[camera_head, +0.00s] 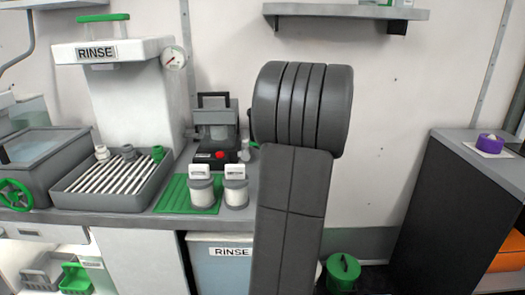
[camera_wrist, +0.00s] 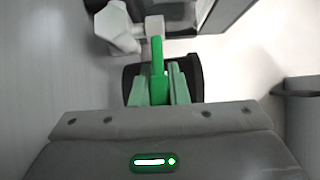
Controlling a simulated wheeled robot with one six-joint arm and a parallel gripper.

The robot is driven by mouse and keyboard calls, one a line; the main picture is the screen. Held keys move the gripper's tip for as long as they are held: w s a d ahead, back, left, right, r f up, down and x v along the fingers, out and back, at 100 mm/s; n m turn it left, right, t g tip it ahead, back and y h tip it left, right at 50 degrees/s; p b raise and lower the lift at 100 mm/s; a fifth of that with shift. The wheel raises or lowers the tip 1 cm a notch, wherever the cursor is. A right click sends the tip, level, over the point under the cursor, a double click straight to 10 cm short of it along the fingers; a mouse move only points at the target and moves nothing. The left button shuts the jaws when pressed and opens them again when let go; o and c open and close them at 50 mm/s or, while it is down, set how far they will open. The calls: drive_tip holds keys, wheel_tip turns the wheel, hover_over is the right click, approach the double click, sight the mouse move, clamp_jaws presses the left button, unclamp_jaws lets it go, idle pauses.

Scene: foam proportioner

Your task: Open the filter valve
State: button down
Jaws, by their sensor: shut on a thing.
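In the wrist view a green lever handle (camera_wrist: 157,55), which looks like the filter valve's, runs down between the two pale green fingers of my gripper (camera_wrist: 160,85). The fingers are closed on it from both sides. A whitish pipe fitting (camera_wrist: 118,28) sits just beyond, at the upper left of the handle. In the head view my dark arm hides the gripper and most of the valve. A small grey fitting (camera_head: 245,150) with a bit of green shows at the arm's left edge.
A grey machine with a red button (camera_head: 220,155) stands on the counter left of my arm. Two lidded jars stand on a green mat (camera_head: 172,196). A rinse station (camera_head: 128,85) with a slatted tray (camera_head: 62,196) is farther left. A wall shelf (camera_head: 345,12) hangs above. A dark cabinet (camera_head: 440,215) stands right.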

drive_tip(key=h+b, duration=0.1)
drive_tip(key=m+t+h+b, duration=0.1)
drive_tip(key=b, duration=0.1)
drive_tip(key=shift+s+f, duration=0.2)
drive_tip(key=shift+s, duration=0.2)
drive_tip(key=shift+s+r+m+t+h+b, duration=0.2)
drive_tip(key=shift+m+t+h+b, duration=0.2)
drive_tip(key=shift+m+h+b, duration=0.35)
drive_tip(key=c, duration=1.4)
unclamp_jaws()
